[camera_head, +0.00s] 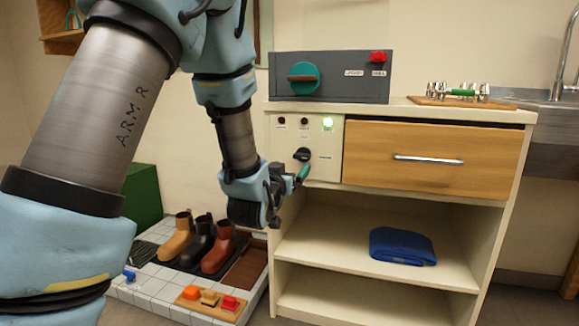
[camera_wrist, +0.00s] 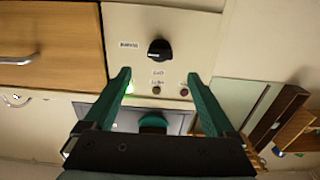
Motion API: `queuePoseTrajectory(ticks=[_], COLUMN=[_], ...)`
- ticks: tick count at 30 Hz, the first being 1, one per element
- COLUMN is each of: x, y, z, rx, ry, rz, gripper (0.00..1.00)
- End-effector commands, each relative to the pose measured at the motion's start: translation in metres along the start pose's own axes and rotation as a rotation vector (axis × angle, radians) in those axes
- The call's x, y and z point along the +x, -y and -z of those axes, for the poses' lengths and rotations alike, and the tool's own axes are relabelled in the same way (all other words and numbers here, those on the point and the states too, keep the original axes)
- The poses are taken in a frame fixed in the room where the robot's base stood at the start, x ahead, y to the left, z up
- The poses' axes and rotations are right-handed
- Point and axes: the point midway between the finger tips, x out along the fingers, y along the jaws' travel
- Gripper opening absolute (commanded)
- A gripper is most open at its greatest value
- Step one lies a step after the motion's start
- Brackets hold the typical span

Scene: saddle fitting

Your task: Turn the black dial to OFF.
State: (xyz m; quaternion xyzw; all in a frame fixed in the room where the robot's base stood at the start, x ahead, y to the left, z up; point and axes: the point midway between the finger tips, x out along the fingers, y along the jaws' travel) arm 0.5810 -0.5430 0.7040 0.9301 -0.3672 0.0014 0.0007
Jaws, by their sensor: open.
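The black dial (camera_head: 303,154) is on the cream control panel (camera_head: 332,165) at the cabinet's upper left. In the wrist view the dial (camera_wrist: 159,50) lies just beyond the space between my fingertips, near the middle. My gripper (camera_head: 302,173) is in front of the panel, close to the dial. In the wrist view my gripper (camera_wrist: 159,76) has its two green fingers spread apart with nothing between them. One green lamp (camera_head: 328,123) above the dial is lit; two dark reddish lamps are beside it. The labels by the dial are too small to read surely.
A grey box (camera_head: 330,87) with a teal knob (camera_head: 303,78) and red switch stands on the cabinet top. A wooden drawer (camera_head: 432,158) with a metal handle is right of the panel. A blue folded cloth (camera_head: 402,246) lies on the shelf. Boots (camera_head: 218,256) stand at lower left.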

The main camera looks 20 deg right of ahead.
Motion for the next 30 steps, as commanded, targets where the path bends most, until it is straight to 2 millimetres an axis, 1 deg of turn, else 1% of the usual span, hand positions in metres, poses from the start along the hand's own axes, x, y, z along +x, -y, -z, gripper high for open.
queuePoseTrajectory(ticks=[5, 9, 15, 18, 21, 29, 30], x=[0.028, 0.055, 0.086, 0.095, 0.100, 0.101, 0.101], y=[0.001, 0.001, 0.001, 0.001, 0.001, 0.001, 0.001], z=[0.000, 0.000, -0.001, -0.001, 0.000, 0.000, 0.000], rx=[0.000, 0.001, 0.001, 0.001, 0.001, 0.000, 0.000], ry=[-0.001, 0.000, 0.002, 0.003, 0.002, 0.003, 0.003], rz=[0.001, 0.002, 0.002, 0.002, 0.002, 0.002, 0.002], gripper=[0.90, 0.90, 0.90, 0.90, 0.90, 0.90, 0.89])
